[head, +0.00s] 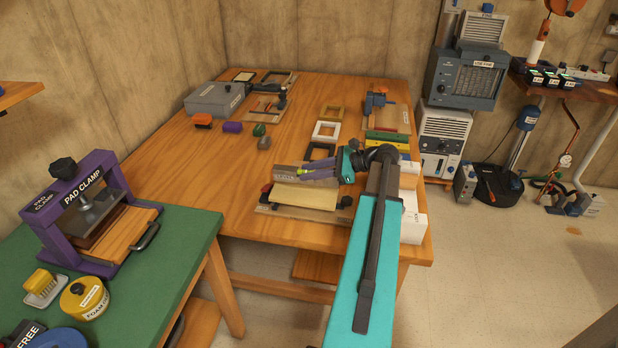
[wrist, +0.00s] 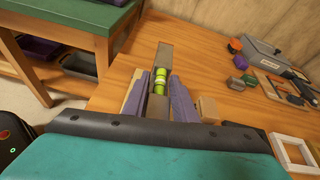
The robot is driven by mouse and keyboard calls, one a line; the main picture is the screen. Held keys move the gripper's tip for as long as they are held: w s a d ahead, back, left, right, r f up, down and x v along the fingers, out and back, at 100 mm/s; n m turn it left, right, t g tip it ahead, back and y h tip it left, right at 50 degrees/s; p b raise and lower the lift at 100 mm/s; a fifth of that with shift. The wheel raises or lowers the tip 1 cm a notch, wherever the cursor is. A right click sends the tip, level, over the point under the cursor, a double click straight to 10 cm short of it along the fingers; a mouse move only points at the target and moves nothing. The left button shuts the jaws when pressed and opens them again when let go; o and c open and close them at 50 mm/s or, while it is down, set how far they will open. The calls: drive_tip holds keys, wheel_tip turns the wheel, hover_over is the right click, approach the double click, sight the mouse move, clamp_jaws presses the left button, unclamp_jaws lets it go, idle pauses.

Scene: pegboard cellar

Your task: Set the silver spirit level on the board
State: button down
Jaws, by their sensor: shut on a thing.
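My gripper (head: 305,170) has purple fingers shut on the silver spirit level (head: 287,176). In the wrist view, the fingers (wrist: 160,95) sit on both sides of the level (wrist: 165,56), around its bright green vials. The level is a long grey bar pointing away from my wrist. In the head view it lies just behind a low board with a cream top (head: 302,196). I cannot tell whether the level touches the table or hangs just above it. Other boards lie at the back (head: 265,113) and at the right (head: 388,117); which one the task means is unclear.
A white frame (head: 326,124), a tan frame (head: 331,107) and a dark frame lie behind my gripper. White blocks (head: 413,222) stand at the right edge. A grey box (head: 214,101) is at the back left. The wooden table's left middle (head: 185,160) is clear.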

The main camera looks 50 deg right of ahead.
drive_tip(key=shift+w, duration=0.15)
drive_tip(key=shift+w+d, duration=0.15)
drive_tip(key=shift+w, duration=0.05)
drive_tip(key=shift+w+d+f+p, duration=0.1)
drive_tip(key=shift+w+f+p, duration=0.05)
drive_tip(key=shift+f, duration=0.55)
drive_tip(key=shift+w+f+p, duration=0.15)
drive_tip(key=shift+f, duration=0.95)
drive_tip(key=shift+f, duration=0.35)
drive_tip(key=c, duration=1.4)
unclamp_jaws()
drive_tip(key=shift+c, duration=0.2)
drive_tip(key=shift+s+r, duration=0.1)
drive_tip(key=shift+r, duration=0.3)
drive_tip(key=b+v, duration=0.1)
drive_tip(key=v, duration=1.1)
